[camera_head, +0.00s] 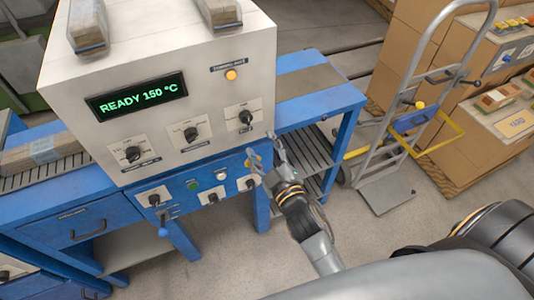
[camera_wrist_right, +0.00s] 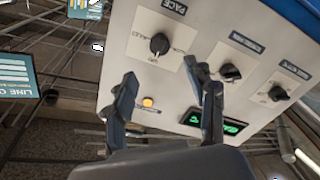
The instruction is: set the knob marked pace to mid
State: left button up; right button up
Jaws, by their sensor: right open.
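The pace knob (camera_wrist_right: 160,43) is black, on a white plate under a dark label reading PACE in the wrist view, which sees the panel upside down. In the head view it is the rightmost knob (camera_head: 246,117) of the upper row on the white control panel (camera_head: 215,95). The plate has small position marks; I cannot tell surely which one the knob points at. My right gripper (camera_head: 266,151) is open and empty, below and right of the knob in the head view. In the wrist view its fingers (camera_wrist_right: 163,88) are apart and do not touch the knob. My left gripper is not in view.
Two similar knobs (camera_head: 190,133) (camera_head: 133,154) share the row. An orange lamp (camera_head: 231,75) and a display (camera_head: 137,96) reading READY 150 °C are above. A blue lower panel (camera_head: 178,190) carries more knobs and buttons. A hand truck (camera_head: 400,150) stands right; floor between is free.

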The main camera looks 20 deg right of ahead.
jog(key=shift+s, duration=1.35)
jog(key=s+f+m+g+b, duration=0.1)
jog(key=s+f+g, duration=0.25)
jog(key=f, duration=0.95)
jog(key=s+a+f+m+g, duration=0.1)
jog(key=s+f+g, duration=0.3)
jog(key=f, duration=0.9)
jog(key=s+f+m+g+b, duration=0.15)
jog(key=s+f, duration=0.45)
jog(key=f, duration=0.7)
jog(key=s+d+f+g, duration=0.2)
jog(key=s+f, duration=0.3)
jog(key=s, duration=0.3)
jog(key=s+d+f+m+g, duration=0.1)
jog(key=s+d+f+g, duration=0.2)
jog(key=s+f, duration=0.2)
jog(key=s+d+f+m+g, duration=0.1)
jog(key=s+f, duration=0.5)
jog(key=s, duration=0.6)
jog(key=shift+d+g+h, duration=0.3)
jog(key=shift+d+g, duration=0.35)
jog(key=shift+g, duration=0.35)
